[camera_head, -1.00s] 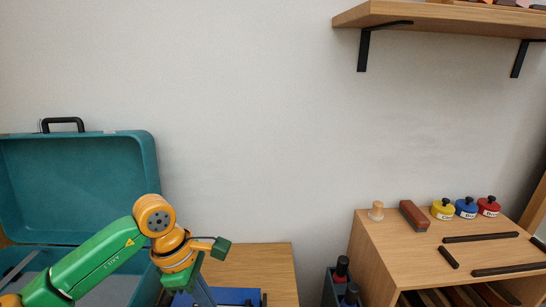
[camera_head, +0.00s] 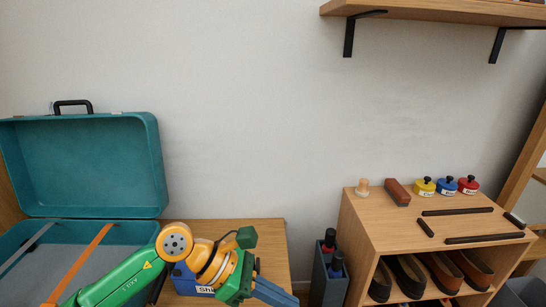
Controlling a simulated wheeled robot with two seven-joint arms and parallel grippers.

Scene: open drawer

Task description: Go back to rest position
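My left arm comes in from the lower left in front of the wooden table. My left gripper (camera_head: 272,291) shows at the bottom, with blue-grey fingers pointing to the lower right. Its fingers run toward the frame edge, and I cannot tell whether they are apart or together. My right gripper is not in view.
An open teal suitcase (camera_head: 85,165) stands at the left. The wooden table (camera_head: 262,236) has bare surface at the back. A shoe cabinet (camera_head: 372,222) at the right carries tins, a brush and dark bars. A dark bottle holder (camera_head: 320,277) stands between them. A wall shelf (camera_head: 440,10) hangs above.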

